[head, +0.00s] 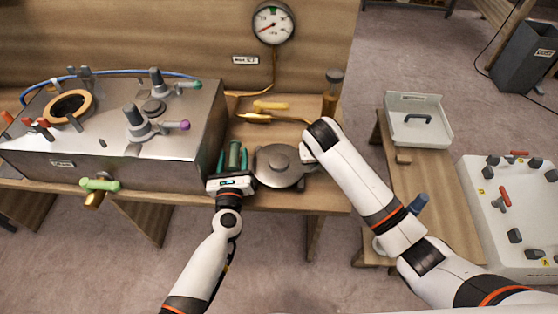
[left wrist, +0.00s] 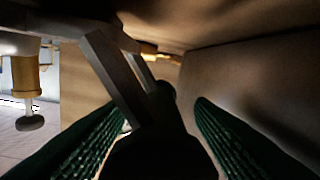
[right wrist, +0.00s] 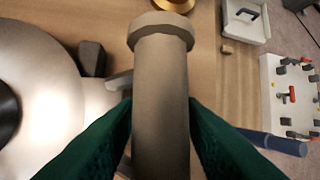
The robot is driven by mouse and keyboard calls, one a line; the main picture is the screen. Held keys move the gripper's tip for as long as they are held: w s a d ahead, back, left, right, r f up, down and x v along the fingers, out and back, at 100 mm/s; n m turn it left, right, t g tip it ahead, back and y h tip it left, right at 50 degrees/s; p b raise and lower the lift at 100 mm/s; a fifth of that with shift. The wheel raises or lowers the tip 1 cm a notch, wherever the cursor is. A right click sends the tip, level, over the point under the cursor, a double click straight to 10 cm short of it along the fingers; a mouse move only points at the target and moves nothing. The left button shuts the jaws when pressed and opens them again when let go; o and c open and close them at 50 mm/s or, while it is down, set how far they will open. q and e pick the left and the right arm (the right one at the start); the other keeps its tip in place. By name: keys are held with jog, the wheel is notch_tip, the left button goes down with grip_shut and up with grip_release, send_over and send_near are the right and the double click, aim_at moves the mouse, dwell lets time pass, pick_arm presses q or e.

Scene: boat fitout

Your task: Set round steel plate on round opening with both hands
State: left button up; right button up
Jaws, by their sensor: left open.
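The round steel plate (head: 278,165) lies on the bench, right of the steel tank. It has a raised dark knob at its centre and fills the left of the right wrist view (right wrist: 40,70). My left gripper (head: 234,160) is open at its left side, fingers on either side of a cylindrical grip (head: 234,154); its view is dark. My right gripper (right wrist: 160,120) is at the plate's right side with a thick cylindrical handle (right wrist: 161,75) between its fingers. Whether they press on it is unclear. The round opening (head: 70,106) with its brass ring is on the tank top.
The steel tank (head: 150,150) carries valves with levers (head: 140,122) near the opening. Behind the plate are a yellow-handled tool (head: 270,106) and a gauge (head: 273,23). To the right are a side table with a white tray (head: 445,130) and a white panel (head: 505,215).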

pick_arm(q)
jog(key=shift+w, duration=0.2)
pick_arm(e)
jog(key=shift+f, duration=0.2)
pick_arm(q)
jog(key=c, duration=0.8)
pick_arm(e)
grip_shut()
pick_arm(q)
grip_shut()
jog(key=shift+w+r, duration=0.1)
jog(key=shift+r, duration=0.15)
pick_arm(e)
jog(key=shift+w+r, duration=0.2)
jog(key=shift+r, duration=0.05)
